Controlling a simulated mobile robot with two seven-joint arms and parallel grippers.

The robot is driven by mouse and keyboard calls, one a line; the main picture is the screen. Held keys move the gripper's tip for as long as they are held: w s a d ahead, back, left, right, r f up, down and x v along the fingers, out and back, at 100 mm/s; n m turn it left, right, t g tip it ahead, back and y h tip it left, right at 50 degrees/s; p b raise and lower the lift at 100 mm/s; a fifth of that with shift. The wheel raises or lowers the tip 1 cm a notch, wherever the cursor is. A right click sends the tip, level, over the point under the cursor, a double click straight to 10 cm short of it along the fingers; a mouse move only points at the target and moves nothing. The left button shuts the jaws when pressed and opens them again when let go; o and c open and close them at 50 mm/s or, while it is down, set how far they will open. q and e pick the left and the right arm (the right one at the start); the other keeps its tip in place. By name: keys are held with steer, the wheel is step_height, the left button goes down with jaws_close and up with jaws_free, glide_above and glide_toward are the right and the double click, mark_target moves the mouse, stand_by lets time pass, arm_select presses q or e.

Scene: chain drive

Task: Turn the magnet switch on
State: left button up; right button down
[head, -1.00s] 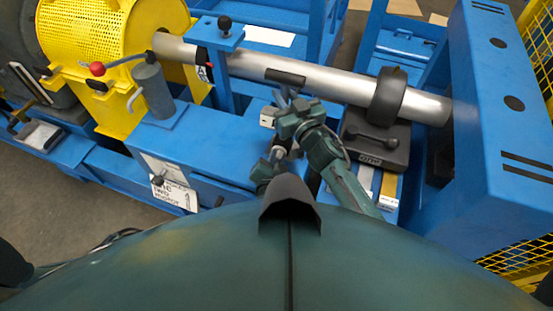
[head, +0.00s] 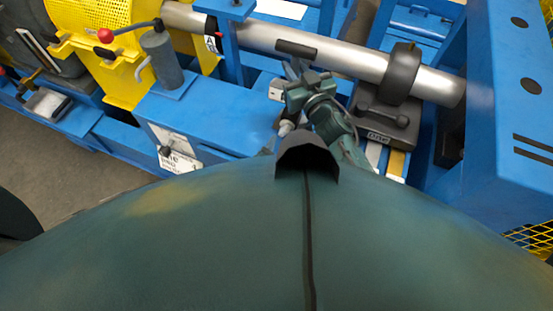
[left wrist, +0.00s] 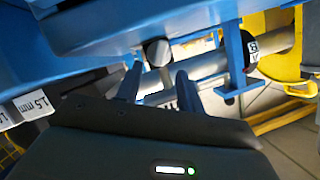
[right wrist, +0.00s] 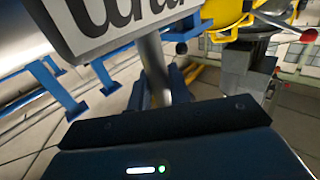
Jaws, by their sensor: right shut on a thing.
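No part is clearly marked as the magnet switch. A black block (head: 365,118) with a dark lever (head: 386,111) on it stands under the shaft, beside a black ring. My right gripper (head: 300,88) is left of that block, near a dark bar (head: 296,49). In the right wrist view my right gripper (right wrist: 158,88) is shut around a grey post (right wrist: 153,58) below a light panel with large lettering (right wrist: 110,18). My left gripper (left wrist: 160,86) is open, a dark round knob (left wrist: 157,52) showing between its fingertips; whether they touch is unclear.
A steel shaft (head: 345,62) runs across the blue frame (head: 215,125) into a blue housing (head: 510,130) at right. A yellow guard (head: 125,80) and red-knobbed lever (head: 106,36) stand at left.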

arm_select(q)
steer(key=v, duration=0.5)
steer(key=shift+s+r, duration=0.15)
steer(key=shift+s, duration=0.2)
steer(key=shift+c, duration=0.6)
